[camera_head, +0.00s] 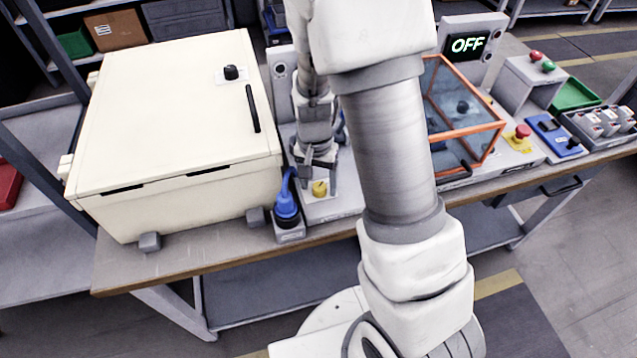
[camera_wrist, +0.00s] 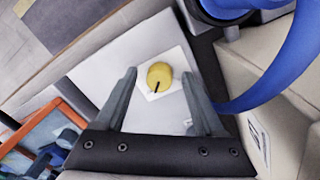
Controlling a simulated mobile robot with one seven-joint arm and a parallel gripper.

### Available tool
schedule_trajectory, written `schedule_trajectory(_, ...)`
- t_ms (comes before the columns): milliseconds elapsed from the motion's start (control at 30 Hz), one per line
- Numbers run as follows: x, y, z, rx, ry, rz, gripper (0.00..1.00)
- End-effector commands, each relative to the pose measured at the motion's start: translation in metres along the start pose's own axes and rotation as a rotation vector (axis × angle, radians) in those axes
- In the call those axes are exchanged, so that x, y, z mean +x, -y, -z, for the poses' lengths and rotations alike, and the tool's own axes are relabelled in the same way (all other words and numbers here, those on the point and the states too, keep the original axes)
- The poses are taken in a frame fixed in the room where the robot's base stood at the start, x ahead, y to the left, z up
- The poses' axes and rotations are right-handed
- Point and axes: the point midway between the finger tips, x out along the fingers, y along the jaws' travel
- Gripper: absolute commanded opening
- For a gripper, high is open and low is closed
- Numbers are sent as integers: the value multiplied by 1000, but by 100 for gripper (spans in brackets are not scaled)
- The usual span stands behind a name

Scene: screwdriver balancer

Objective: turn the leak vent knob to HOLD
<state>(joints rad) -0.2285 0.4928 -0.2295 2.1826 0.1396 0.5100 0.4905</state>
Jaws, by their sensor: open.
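The leak vent knob appears to be the small yellow knob (camera_head: 319,188) on a light panel on the bench, right of the blue plug. In the wrist view the yellow knob (camera_wrist: 159,76) sits on a white square label, its dark pointer line toward the lower left of that picture. No HOLD lettering is legible. My gripper (camera_wrist: 163,90) is open, with one finger on each side of the knob and visible gaps to both.
A blue plug with a cable (camera_head: 286,205) stands close left of the knob. A large cream cabinet (camera_head: 170,120) is further left. An orange-framed clear box (camera_head: 465,115), a red button (camera_head: 522,131) and an OFF display (camera_head: 468,44) are at the right. The bench's front edge (camera_head: 225,262) is near.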

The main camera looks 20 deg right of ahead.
Motion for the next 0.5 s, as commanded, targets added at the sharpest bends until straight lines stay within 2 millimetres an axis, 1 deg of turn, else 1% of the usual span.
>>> schedule_trajectory(200,0,0,0,0,0,0,71)
schedule_trajectory(267,0,0,0,0,0,0,62)
schedule_trajectory(400,0,0,0,0,0,0,37)
schedule_trajectory(467,0,0,0,0,0,0,26)
schedule_trajectory(500,0,0,0,0,0,0,19)
